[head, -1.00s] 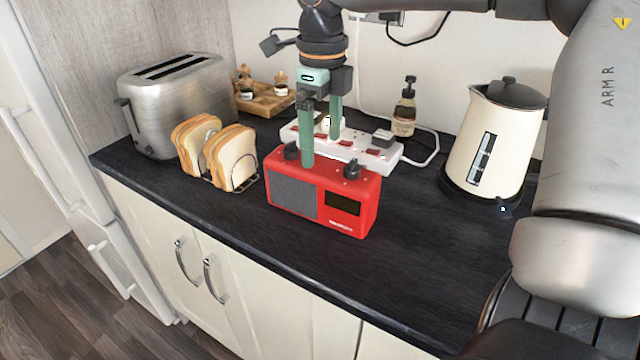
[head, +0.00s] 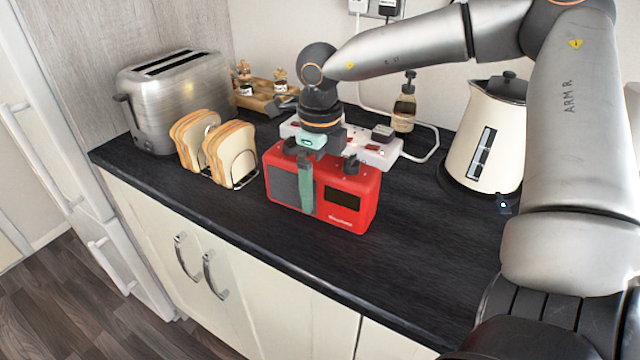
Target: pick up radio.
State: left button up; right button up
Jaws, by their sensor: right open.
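The red radio (head: 345,217) stands upright on the dark worktop in the head view, with a grey speaker grille, a dark display and black knobs on top. My right gripper (head: 308,185) is lowered over the radio from above. One green finger hangs in front of the radio's front face; the other finger is hidden, and I cannot tell whether it is behind the radio. The gripper is open, and the radio rests on the worktop. My left gripper is not in view.
A white power strip (head: 385,155) with plugs lies right behind the radio. A toast rack (head: 235,180) with bread stands close on the left, beside a steel toaster (head: 180,100). A cream kettle (head: 487,145) is at right. The worktop front right (head: 430,240) is clear.

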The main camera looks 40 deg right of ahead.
jog(key=shift+c, duration=0.4)
jog(key=shift+r, duration=0.15)
grip_shut()
